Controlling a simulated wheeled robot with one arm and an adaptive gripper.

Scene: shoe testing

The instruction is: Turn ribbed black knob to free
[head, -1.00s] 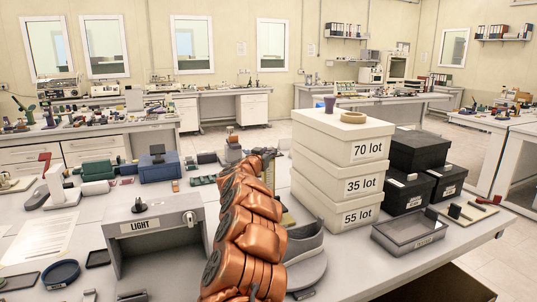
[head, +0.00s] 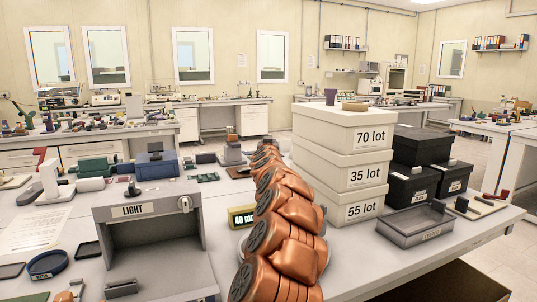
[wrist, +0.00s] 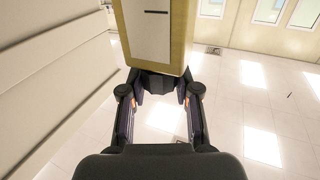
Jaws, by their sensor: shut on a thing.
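My gripper (wrist: 161,88) shows in the wrist view, with its fingers closed on the lower end of a yellow-edged block (wrist: 155,28) with a pale face and a short dark line. I cannot tell which bench object this block is. In the head view my copper-coloured arm hides the gripper.
White lot boxes (head: 352,176) are stacked right of my arm, with black boxes (head: 415,160) beyond. A grey clear-lidded tray (head: 415,224) lies near the bench's right edge. A blue round dish (head: 47,263) lies at left. The wrist view shows pale floor (wrist: 265,100) below.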

